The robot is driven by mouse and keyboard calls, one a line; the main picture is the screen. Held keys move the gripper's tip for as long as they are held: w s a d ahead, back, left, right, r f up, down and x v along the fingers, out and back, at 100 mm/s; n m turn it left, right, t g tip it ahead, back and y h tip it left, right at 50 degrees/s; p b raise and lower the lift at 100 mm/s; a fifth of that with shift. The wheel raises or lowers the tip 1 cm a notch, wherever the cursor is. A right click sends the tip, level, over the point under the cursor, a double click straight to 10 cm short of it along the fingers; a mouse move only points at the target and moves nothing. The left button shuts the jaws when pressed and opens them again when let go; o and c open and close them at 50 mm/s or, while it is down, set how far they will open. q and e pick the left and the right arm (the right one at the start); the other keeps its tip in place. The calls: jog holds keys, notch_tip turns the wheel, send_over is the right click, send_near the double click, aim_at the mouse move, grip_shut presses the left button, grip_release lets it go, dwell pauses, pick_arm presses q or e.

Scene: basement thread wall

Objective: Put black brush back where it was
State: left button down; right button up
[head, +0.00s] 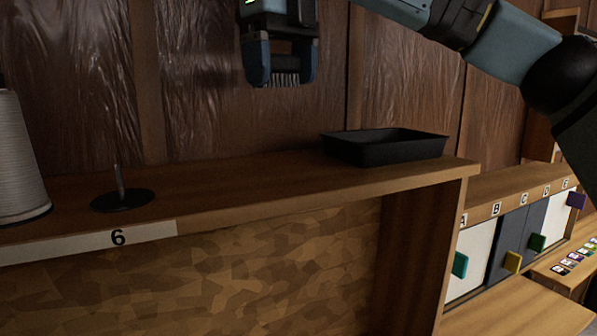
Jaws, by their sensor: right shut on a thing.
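My right gripper (280,68) is at the top middle of the head view, pointing down. It is shut on the black brush (285,79), whose pale bristles show between the fingertips and face down. The rest of the brush is hidden by the gripper. The brush hangs in the air above the wooden shelf, up and to the left of a black open tray (430,148). The inside floor of the tray is mostly hidden by its front wall. My left gripper is out of view.
The wooden shelf (240,190) bears a black disc with an upright pin (122,198) above a "6" label, and a white thread spool (18,160) at far left. Shelf between disc and tray is clear. Lettered doors with coloured knobs (513,262) stand lower right.

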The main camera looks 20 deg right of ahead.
aim_at(320, 175)
jog(key=s+d+r+m, duration=0.2)
jog(key=d+r+m, duration=0.25)
jog(key=r, duration=0.25)
jog(key=f, duration=1.8)
jog(key=shift+w+d+f, duration=0.25)
jog(key=shift+d, duration=0.1)
jog(key=shift+w+f, duration=0.1)
jog(key=shift+f, duration=0.3)
jog(key=shift+f, duration=0.2)
jog(key=o, duration=0.8)
notch_tip(320, 175, up, 12)
jog(key=shift+r, duration=0.2)
